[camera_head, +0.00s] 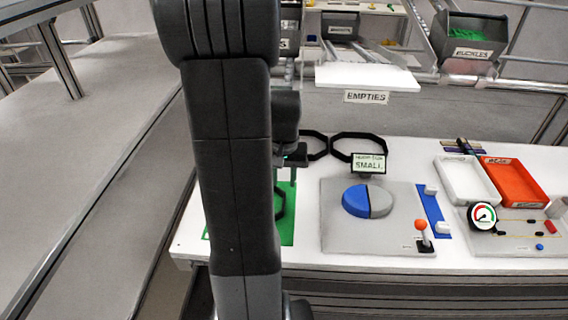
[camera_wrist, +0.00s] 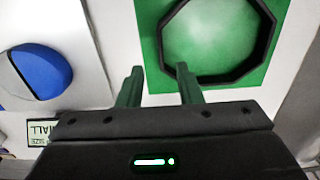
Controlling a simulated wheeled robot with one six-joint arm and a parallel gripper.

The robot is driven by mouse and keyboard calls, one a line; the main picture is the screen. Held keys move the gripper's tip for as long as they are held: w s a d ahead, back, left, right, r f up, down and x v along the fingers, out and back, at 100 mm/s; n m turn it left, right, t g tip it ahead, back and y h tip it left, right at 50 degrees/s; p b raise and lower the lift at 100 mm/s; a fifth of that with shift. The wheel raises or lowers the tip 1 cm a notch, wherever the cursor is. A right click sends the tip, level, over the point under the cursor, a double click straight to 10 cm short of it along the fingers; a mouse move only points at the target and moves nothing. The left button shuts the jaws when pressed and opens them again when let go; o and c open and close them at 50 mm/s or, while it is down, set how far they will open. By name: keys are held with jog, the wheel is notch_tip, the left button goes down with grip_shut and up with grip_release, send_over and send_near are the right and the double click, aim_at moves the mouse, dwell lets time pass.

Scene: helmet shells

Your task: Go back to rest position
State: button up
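My gripper (camera_wrist: 160,80) shows in the wrist view with its two fingers apart and nothing between them. It hangs above the table at the near edge of a green mat (camera_wrist: 150,20). A black octagonal ring (camera_wrist: 274,28) lies on the mat, just beyond the fingertips and apart from them as far as I can tell. In the head view my arm hides most of the green mat (camera_head: 288,228) and the ring (camera_head: 281,203). My gripper (camera_head: 290,165) is partly hidden behind the arm there.
Two more black octagonal frames (camera_head: 360,148) stand at the table's back. A grey plate (camera_head: 340,235) carries a blue and grey disc (camera_head: 356,200) and an orange-knobbed lever (camera_head: 421,226). A sign reading "SMALL" (camera_head: 368,164) stands behind it. White (camera_head: 465,180) and orange (camera_head: 513,182) trays are at right.

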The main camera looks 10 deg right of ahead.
notch_tip(320, 180, up, 5)
send_over(284, 203)
jog(key=shift+f, duration=0.15)
notch_tip(284, 203, down, 13)
jog(key=shift+w+f, duration=0.1)
dwell(0.7)
jog(key=shift+f+b, duration=0.15)
jog(key=shift+b, duration=0.15)
